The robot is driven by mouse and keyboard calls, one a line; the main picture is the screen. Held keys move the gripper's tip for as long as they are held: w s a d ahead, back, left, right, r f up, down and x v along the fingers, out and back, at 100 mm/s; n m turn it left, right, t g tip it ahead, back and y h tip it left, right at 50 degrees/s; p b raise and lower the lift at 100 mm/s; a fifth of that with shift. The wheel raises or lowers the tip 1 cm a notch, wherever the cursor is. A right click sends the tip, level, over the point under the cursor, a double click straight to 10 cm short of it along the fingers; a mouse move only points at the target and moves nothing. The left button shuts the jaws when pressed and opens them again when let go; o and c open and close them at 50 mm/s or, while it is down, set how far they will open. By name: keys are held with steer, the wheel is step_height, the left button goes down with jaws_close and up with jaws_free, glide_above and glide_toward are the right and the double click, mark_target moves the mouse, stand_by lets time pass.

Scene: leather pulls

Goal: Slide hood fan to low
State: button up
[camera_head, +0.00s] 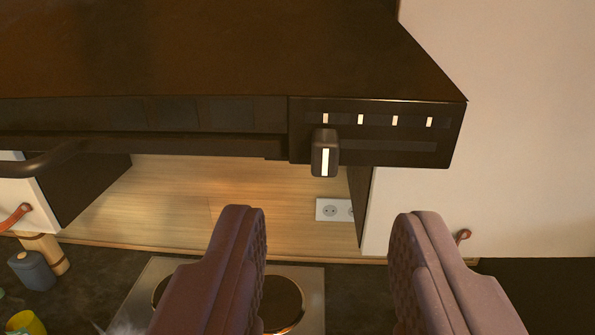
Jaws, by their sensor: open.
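The dark brown range hood (180,60) fills the top of the view. On its front right is a control panel (450,125) with a row of several light marks above a horizontal slot (400,146). The slider knob (325,160), black with a light vertical stripe, sits at the left end of the slot, below the leftmost mark. My gripper (335,225) is open and empty, its two padded fingers below the panel and apart from the knob. The knob appears above the gap between the fingers, nearer the left finger.
A hob (310,295) with round plates lies on the dark counter below. A white socket (328,209) is on the wooden back wall. At left stand a blue-grey jar (32,271), a wooden cylinder (48,252) and a yellow cup (24,323). White cabinet faces flank the hood.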

mark_target(326, 148)
steer(key=w+p, duration=0.1)
steer(key=w, duration=0.6)
steer(key=shift+w+f+p, duration=0.1)
steer(key=shift+w+p, duration=0.2)
steer(key=shift+w, duration=0.1)
jaws_close()
